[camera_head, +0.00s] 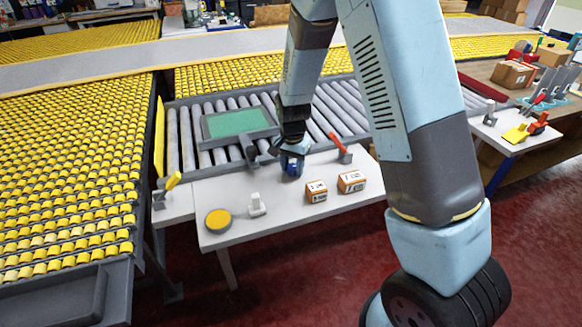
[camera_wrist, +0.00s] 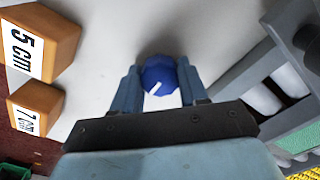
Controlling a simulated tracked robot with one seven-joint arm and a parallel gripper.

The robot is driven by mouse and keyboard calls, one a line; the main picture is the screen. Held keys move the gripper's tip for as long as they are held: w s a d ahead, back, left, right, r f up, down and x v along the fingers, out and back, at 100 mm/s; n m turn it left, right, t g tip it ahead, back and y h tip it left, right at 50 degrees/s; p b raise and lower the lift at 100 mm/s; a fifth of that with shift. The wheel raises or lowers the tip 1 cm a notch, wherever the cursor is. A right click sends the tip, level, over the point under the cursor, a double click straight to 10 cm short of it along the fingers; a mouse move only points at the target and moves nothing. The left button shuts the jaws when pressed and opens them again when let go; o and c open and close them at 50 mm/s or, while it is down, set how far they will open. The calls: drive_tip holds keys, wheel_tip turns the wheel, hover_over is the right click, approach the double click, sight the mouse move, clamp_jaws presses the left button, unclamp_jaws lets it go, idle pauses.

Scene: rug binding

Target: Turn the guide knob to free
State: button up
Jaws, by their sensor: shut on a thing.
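The guide knob (camera_wrist: 157,72) is round and blue with a white pointer line. In the wrist view it sits between the two light-blue fingers of my gripper (camera_wrist: 160,84), which is shut on its sides. The pointer line slants toward the lower left in that view. In the head view my gripper (camera_head: 292,151) reaches down from above onto the blue knob (camera_head: 291,167) near the back edge of the white table (camera_head: 281,208). No labels around the knob are readable, and my gripper partly hides it in the head view.
Orange 5 cm and 7 cm blocks (camera_head: 316,191) (camera_head: 351,181) stand right of the knob. A white switch-like piece (camera_head: 257,205) and yellow disc (camera_head: 218,219) are at left. A red-handled lever (camera_head: 339,145) stands behind. A green panel (camera_head: 237,122) lies in a grey frame on rollers.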

sight(292, 167)
drive_tip(key=shift+s+f, duration=0.1)
drive_tip(key=shift+s, duration=0.15)
drive_tip(key=o, duration=1.1)
drive_tip(key=shift+w, duration=0.1)
drive_tip(key=shift+c, duration=0.2)
drive_tip(key=shift+w+r, duration=0.1)
drive_tip(key=shift+r, duration=0.5)
wheel_tip(292, 167, up, 13)
drive_tip(key=shift+f, duration=0.15)
